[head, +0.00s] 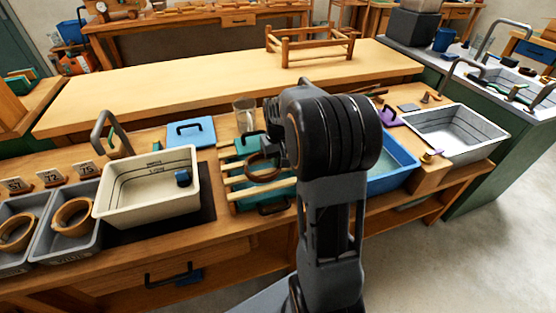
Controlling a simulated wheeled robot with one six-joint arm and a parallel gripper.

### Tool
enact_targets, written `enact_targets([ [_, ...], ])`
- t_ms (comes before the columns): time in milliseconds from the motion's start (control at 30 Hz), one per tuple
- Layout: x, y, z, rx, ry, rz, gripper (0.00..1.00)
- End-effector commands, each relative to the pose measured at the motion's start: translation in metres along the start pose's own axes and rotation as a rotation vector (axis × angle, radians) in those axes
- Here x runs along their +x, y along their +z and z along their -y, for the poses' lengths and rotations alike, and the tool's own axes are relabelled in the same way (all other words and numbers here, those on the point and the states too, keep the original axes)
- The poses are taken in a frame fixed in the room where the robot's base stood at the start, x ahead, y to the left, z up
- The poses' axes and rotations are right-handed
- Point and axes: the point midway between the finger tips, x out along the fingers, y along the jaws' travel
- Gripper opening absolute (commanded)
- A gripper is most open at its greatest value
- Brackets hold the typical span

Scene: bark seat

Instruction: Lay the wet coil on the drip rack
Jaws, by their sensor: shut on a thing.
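A dark brown wet coil (263,177) shows left of my arm, over the drip rack (240,190). The rack is a set of pale wooden slats over a green tray with a dark handle at the front. My gripper (272,152) is at the coil's upper right side and shut on it, but my arm's dark wrist hides most of the jaws. The coil looks roughly level and close to the slats; I cannot tell whether it touches them. My arm also covers the rack's right part.
Left of the rack stands a cream basin (115,205) with a blue item in it. Grey bins (45,235) with pale coils are at far left. A blue tub (402,165) and a metal sink (455,130) lie right. A blue lidded box (190,132) and glass jar (244,115) stand behind.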

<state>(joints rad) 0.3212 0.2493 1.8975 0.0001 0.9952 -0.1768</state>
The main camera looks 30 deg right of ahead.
Motion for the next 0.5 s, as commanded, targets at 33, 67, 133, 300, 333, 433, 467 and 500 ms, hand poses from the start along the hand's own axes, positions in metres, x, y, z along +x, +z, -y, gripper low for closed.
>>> enact_targets([
  [33,-0.0001,-0.0001,-0.0001,0.000,0.000,-0.001,0.00],
  [67,-0.0004,-0.0001,-0.0001,0.000,0.000,-0.001,0.00],
  [133,-0.0006,-0.0001,-0.0001,0.000,0.000,-0.001,0.00],
  [300,0.0021,0.0000,0.0000,0.000,0.000,0.000,0.00],
  [333,0.0032,0.0001,0.0000,0.000,0.000,0.000,0.00],
  [433,0.0026,0.0001,0.0000,0.000,0.000,0.000,0.20],
  [467,0.0026,0.0001,0.0000,0.000,0.000,0.000,0.23],
  [500,0.0026,0.0001,0.0000,0.000,0.000,0.000,0.26],
])
